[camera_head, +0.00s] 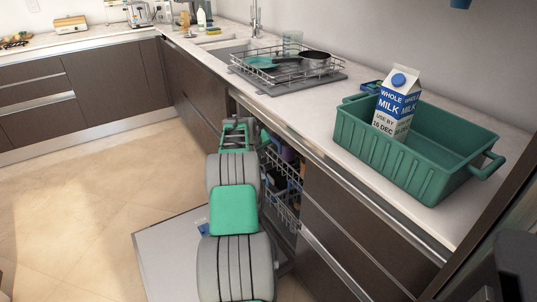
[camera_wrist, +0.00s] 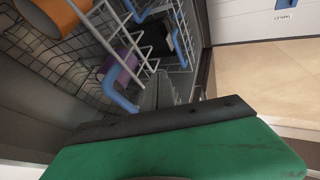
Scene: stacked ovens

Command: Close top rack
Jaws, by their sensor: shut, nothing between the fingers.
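The dishwasher stands open under the counter, its door (camera_head: 165,255) folded down over the floor. Inside, the top rack (camera_head: 287,172) shows as wire mesh behind my arm, with a lower rack (camera_head: 283,213) below. How far the top rack is pulled out is hard to tell. My gripper (camera_head: 237,128) is at the dishwasher's front, left of the racks, shut and empty. In the wrist view, wire racking (camera_wrist: 75,55) with blue-tipped tines fills the left, holding an orange cup (camera_wrist: 50,14) and a purple item (camera_wrist: 118,72). My grey fingers (camera_wrist: 160,92) are close to the wires; contact is unclear.
On the counter stand a green crate (camera_head: 440,170) with a milk carton (camera_head: 397,105) and a dish rack (camera_head: 285,62) with a pan (camera_head: 316,60). Drawers (camera_head: 335,230) flank the dishwasher on the right. Open tile floor (camera_head: 70,210) lies to the left.

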